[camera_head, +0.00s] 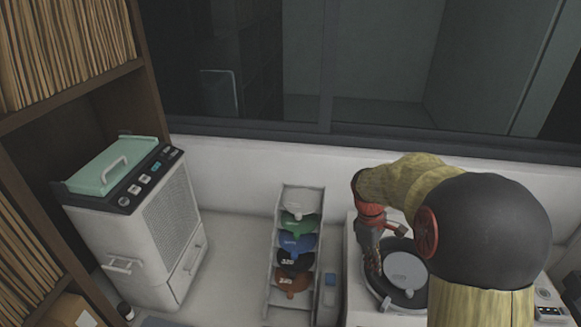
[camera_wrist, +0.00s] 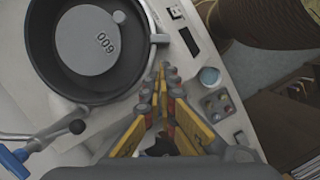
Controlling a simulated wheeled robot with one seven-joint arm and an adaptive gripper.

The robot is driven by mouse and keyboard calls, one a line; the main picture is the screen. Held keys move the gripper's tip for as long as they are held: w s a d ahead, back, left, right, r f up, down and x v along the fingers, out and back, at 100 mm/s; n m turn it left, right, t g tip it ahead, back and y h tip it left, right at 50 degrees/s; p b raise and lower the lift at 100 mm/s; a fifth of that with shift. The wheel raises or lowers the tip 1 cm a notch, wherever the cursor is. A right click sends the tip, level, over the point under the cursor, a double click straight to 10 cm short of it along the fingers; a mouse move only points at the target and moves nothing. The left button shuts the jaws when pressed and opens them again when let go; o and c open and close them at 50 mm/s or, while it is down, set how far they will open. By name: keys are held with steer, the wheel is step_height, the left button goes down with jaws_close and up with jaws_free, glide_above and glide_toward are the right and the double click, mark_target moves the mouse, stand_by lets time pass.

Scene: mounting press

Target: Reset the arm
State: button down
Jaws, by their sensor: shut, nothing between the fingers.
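My gripper (camera_wrist: 165,72) is shut and empty, its yellow-sided fingers together in the wrist view. In the head view my gripper (camera_head: 376,275) points down at the left edge of the mounting press's dark round chamber. The white mounting press (camera_head: 356,300) stands at the right, partly hidden by my arm. Its chamber (camera_wrist: 50,75) is open at the upper left of the wrist view, left of my fingertips. A grey numbered disc (camera_wrist: 92,38) sits in the chamber and also shows in the head view (camera_head: 405,270).
A rack (camera_head: 270,275) of several coloured items stands left of the press. A white machine with a green lid (camera_head: 105,165) stands farther left, beside a wooden shelf (camera_head: 75,88). A blue-handled lever (camera_wrist: 14,160), round buttons (camera_wrist: 218,104) and a display (camera_wrist: 188,42) lie around the chamber.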

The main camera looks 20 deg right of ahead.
steer(key=s+a+m+t+b, duration=0.3)
steer(key=s+a+t+b, duration=0.1)
steer(key=s+a+b, duration=0.3)
steer(key=s+a+f+m+t+y+b, duration=0.1)
steer(key=s+a+m+t+b, duration=0.2)
steer(key=a+b, duration=0.9)
steer(key=s+a+m, duration=0.1)
steer(key=s, duration=0.2)
steer(key=shift+s+f+t+y, duration=0.2)
steer(key=shift+s+t+y, duration=0.1)
steer(key=shift+s+t, duration=0.1)
steer(key=shift+d, duration=0.15)
